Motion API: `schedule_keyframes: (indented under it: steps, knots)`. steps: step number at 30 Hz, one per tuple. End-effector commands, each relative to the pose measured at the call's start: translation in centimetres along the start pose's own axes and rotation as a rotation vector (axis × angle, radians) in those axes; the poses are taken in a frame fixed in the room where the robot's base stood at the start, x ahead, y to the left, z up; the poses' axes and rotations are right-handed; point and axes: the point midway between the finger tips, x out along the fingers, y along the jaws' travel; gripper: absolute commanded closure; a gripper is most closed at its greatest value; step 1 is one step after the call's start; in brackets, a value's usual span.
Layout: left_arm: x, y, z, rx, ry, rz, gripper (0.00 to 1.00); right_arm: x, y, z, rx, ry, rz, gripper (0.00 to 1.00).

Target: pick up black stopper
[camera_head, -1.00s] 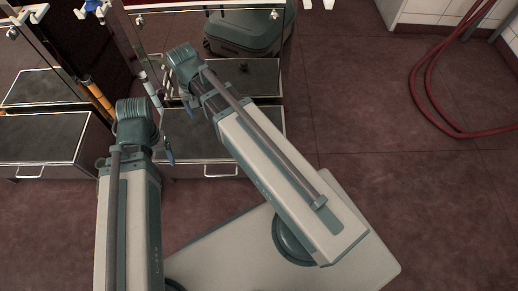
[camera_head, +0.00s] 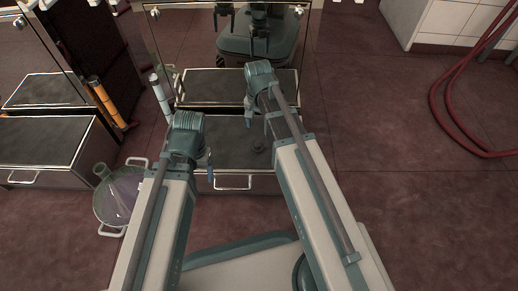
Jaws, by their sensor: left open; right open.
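A small dark round piece, likely the black stopper (camera_head: 258,147), sits on the dark top of the middle low cabinet (camera_head: 232,158). My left gripper (camera_head: 209,164) hangs over the left part of that cabinet, left of the stopper and apart from it. Only a little of its fingers with a blue tip shows below the wrist. My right gripper (camera_head: 249,113) is above the cabinet, behind the stopper in the picture and apart from it. Its fingers are partly hidden by its own wrist. Both grippers are open and nothing shows in them.
A mirror-like panel (camera_head: 185,45) stands behind the cabinet and reflects my arms. A round basin (camera_head: 103,212) with handles holds a glass flask (camera_head: 126,185) at left. Orange (camera_head: 105,98) and white (camera_head: 160,94) cylinders stand near the left cabinet (camera_head: 40,140). Red hose lies far right.

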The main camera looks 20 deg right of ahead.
Motion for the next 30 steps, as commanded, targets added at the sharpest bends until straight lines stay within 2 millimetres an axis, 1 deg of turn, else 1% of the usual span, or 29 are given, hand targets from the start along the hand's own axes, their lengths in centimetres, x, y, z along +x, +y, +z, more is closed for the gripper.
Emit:
schedule_keyframes:
  steps: [1,12,15,18,25,30]
  knots:
    - [1.1,0.1,-0.1,-0.001,0.0,0.0,0.21,1.1,0.0,0.0,0.0,0.0,0.0,0.28]
    - [6.2,0.6,-0.4,-0.01,0.001,0.0,0.21,6.2,0.0,0.0,-0.001,0.0,0.0,0.28]
    - [7.3,0.7,-0.5,-0.01,0.002,0.0,0.21,7.3,0.0,0.0,-0.001,0.0,0.0,0.28]
    - [7.8,0.8,-0.5,-0.01,0.003,0.0,0.21,7.8,0.0,0.0,-0.001,0.0,0.0,0.28]
    - [7.8,0.8,-0.5,-0.009,0.003,0.0,0.21,7.8,0.0,-0.1,-0.001,0.0,0.0,0.28]
    - [9.0,0.9,-0.6,-0.009,0.003,0.0,0.21,9.1,-0.1,-0.2,-0.001,0.0,0.0,0.28]
